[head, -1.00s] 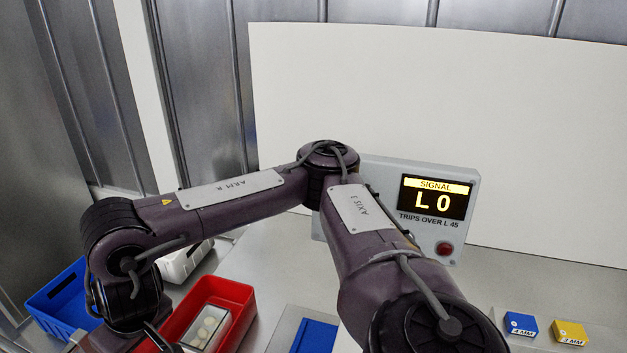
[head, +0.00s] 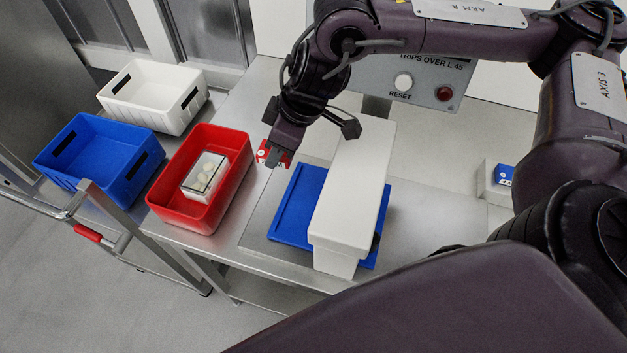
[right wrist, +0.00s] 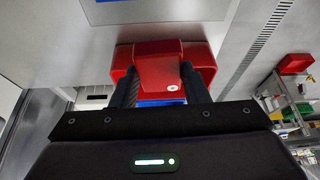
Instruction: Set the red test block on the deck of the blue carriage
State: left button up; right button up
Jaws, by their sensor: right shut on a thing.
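My right gripper (head: 276,156) is shut on the red test block (head: 264,151), between the red tray and the blue carriage in the head view. The right wrist view shows the red block (right wrist: 160,70) between the two fingers. The gripper partly hides the block in the head view, and its height above the bench is hard to tell. The blue carriage (head: 290,203) is a flat blue plate to the right of the gripper. A long white housing (head: 346,195) stands across it and hides part of its deck. My left gripper is not in view.
A red tray (head: 238,185) holding a clear-topped pack (head: 205,173) stands left of the gripper. A blue bin (head: 98,152) and a white bin (head: 153,92) are farther left. A blue block (head: 504,175) sits right. The panel (head: 425,85) stands behind.

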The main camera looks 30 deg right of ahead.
jog(key=n, duration=0.1)
jog(key=n+g, duration=0.1)
jog(key=n, duration=0.2)
jog(key=shift+s+a+y, duration=0.35)
jog(key=shift+a+y, duration=0.05)
jog(key=n, duration=0.1)
jog(key=n+g, duration=0.1)
jog(key=n, duration=0.1)
jog(key=n+g, duration=0.1)
jog(key=shift+s+a+r, duration=0.1)
jog(key=shift+s+a, duration=0.15)
jog(key=shift+s, duration=0.1)
jog(key=n+g, duration=0.2)
jog(key=n, duration=0.3)
notch_tip(320, 180, up, 6)
jog(key=n+g+h+b, duration=0.2)
jog(key=n+h, duration=0.5)
jog(key=n, duration=1.5)
send_over(309, 215)
jog(key=w+a, duration=0.1)
jog(key=shift+t, duration=0.3)
notch_tip(309, 215, down, 20)
jog(key=shift+w+b, duration=0.1)
jog(key=shift+b, duration=0.45)
